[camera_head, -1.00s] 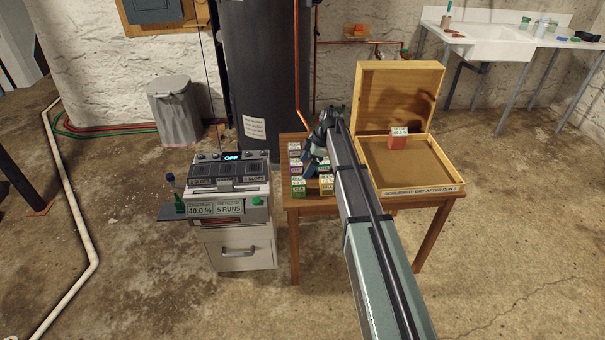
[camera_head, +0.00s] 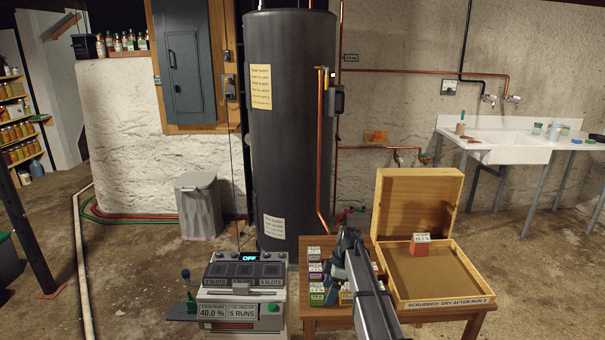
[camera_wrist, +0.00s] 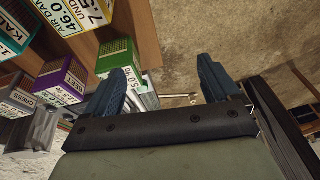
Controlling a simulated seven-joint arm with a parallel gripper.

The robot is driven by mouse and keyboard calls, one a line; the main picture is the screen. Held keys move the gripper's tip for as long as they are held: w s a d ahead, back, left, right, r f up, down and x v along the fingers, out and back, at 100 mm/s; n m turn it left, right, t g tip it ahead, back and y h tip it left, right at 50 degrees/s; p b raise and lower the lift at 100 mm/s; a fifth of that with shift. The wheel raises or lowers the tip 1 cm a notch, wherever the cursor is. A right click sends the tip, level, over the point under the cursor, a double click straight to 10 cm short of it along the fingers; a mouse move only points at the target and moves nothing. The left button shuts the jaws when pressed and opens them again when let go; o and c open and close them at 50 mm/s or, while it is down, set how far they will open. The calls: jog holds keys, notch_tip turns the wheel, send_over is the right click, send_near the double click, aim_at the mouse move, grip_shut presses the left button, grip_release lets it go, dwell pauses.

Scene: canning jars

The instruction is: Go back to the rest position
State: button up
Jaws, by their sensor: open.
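My gripper (camera_head: 335,283) is over the left part of the wooden table, above or beside several small labelled boxes (camera_head: 316,268); the head view does not settle its height. In the wrist view my gripper (camera_wrist: 168,74) has its two blue-grey fingers wide apart, with nothing held between them. Boxes with green (camera_wrist: 118,57), purple and teal labelled sides show at the left of that view. My forearm covers part of the table's front.
The open wooden case (camera_head: 455,302) stands on the table's right, lid up, with one red box (camera_head: 420,246) inside. A device (camera_head: 245,272) reading OFF stands left of the table. A dark tank (camera_head: 290,120) rises behind. A sink (camera_head: 510,150) is back right.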

jog(key=s+d+f+m+g+h, duration=0.3)
jog(key=s+f+m, duration=0.6)
jog(key=s+f, duration=1.65)
jog(key=s+d+f+m+g, duration=0.1)
jog(key=s+f+m, duration=0.1)
jog(key=s, duration=0.8)
jog(key=s+d+f+m, duration=0.1)
jog(key=s+f+m, duration=0.2)
jog(key=s, duration=0.7)
jog(key=s+d+f+m+g, duration=0.1)
jog(key=s+f+m, duration=0.2)
jog(key=s, duration=0.7)
jog(key=shift+d+f+m+g, duration=0.15)
jog(key=shift+d+m+g, duration=0.15)
